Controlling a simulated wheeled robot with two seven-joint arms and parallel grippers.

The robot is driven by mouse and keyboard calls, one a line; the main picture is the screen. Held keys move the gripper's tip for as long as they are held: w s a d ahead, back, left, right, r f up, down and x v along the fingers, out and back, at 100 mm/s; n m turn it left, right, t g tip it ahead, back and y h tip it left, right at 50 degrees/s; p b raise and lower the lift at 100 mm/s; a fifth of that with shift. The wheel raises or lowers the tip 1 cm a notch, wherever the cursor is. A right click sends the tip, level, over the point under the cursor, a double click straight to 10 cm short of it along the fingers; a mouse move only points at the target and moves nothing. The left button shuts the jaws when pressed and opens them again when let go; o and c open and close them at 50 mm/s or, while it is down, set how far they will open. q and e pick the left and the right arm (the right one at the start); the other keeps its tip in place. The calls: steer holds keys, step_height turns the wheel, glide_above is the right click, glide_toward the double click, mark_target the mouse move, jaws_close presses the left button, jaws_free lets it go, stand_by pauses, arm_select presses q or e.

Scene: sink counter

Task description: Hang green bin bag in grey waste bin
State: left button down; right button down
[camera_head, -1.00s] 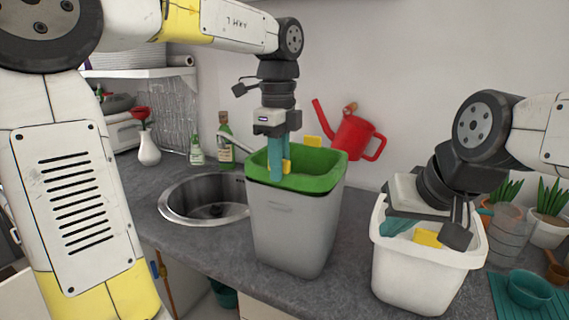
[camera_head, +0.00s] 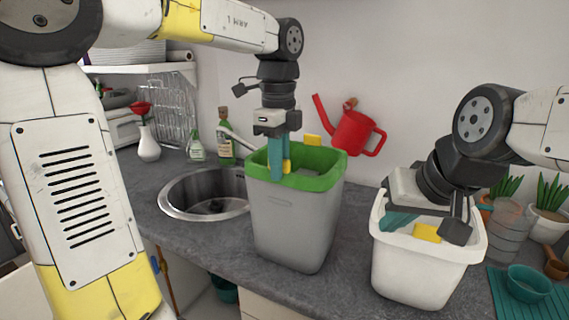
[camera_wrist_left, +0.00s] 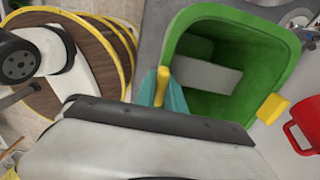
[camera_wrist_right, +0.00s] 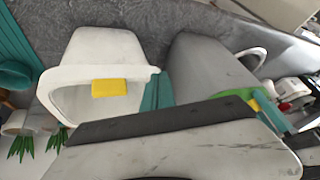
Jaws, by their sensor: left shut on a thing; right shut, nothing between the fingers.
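The grey waste bin (camera_head: 293,232) stands upright on the counter beside the sink. The green bin bag (camera_head: 318,183) lines it, with its rim folded over the bin's top edge all round as far as I can see. In the left wrist view the bag (camera_wrist_left: 285,65) is open, with its inside showing. My left gripper (camera_head: 279,172) points down at the bin's rim, shut on the bag's edge near a yellow tab. My right gripper (camera_head: 425,230) is shut and empty over the white bin (camera_head: 418,272); its teal fingers show at that bin's rim in the right wrist view (camera_wrist_right: 157,92).
A red watering can (camera_head: 353,132) is behind. Potted plants (camera_head: 550,208) and a teal bowl (camera_head: 528,283) are at the right.

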arm_select(q)
steer(key=shift+f, duration=0.1)
steer(key=c, duration=1.3)
jaws_free()
steer(key=shift+c, duration=0.2)
